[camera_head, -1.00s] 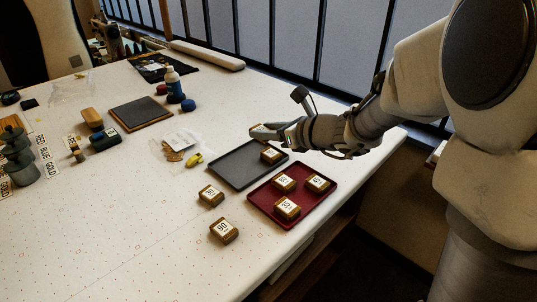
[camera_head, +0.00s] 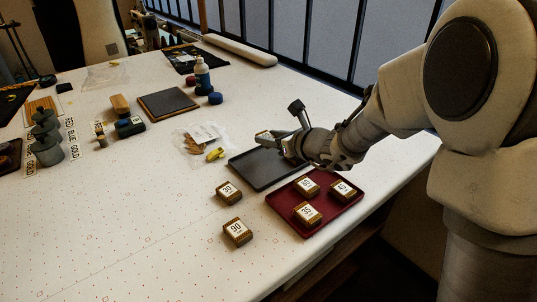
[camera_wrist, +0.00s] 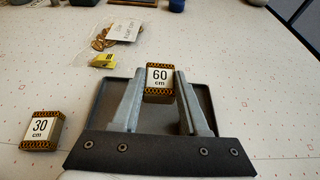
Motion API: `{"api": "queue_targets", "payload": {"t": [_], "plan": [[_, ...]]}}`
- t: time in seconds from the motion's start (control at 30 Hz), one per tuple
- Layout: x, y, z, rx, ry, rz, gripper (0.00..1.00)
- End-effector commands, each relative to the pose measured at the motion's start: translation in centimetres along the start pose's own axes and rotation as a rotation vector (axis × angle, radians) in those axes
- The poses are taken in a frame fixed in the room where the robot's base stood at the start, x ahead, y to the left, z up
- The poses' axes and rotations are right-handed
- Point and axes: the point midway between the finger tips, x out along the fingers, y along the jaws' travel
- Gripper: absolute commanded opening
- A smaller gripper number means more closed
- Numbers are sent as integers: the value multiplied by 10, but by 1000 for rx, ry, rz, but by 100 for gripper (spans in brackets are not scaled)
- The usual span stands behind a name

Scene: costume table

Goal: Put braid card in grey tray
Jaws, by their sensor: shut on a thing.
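My gripper (camera_wrist: 159,72) is shut on a braid card (camera_wrist: 159,79) marked 60 cm, with a patterned brown and gold edge. The card is upright to the wrist view, one finger on each side. The grey tray (camera_head: 262,177) lies flat on the table, and it also shows under the fingers in the wrist view (camera_wrist: 100,110). The card overlaps the tray's far rim there; its height over the tray is hard to tell. In the head view my gripper (camera_head: 272,139) is over the tray's far side.
A dark red tray (camera_head: 330,213) holds three similar cards, beside the grey tray. Cards marked 30 (camera_head: 229,192) and 90 (camera_head: 237,232) lie on the table. A clear bag (camera_head: 200,135) and a yellow item (camera_head: 215,154) lie behind. The front left table is clear.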

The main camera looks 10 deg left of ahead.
Motion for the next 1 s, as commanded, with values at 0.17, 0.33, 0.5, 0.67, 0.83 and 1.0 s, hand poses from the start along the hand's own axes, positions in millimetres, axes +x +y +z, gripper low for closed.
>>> {"api": "queue_targets", "payload": {"t": [0.17, 0.33, 0.5, 0.67, 0.83, 1.0], "plan": [[9, 3, -6, 1, 1, 0, 0], [19, 3, -30, 3, 3, 0, 0], [22, 3, -39, 1, 0, 0, 0], [22, 3, -38, 0, 0, -1, 0], [24, 3, -42, 0, 0, -1, 0], [23, 3, -41, 0, 0, -1, 73]]}}
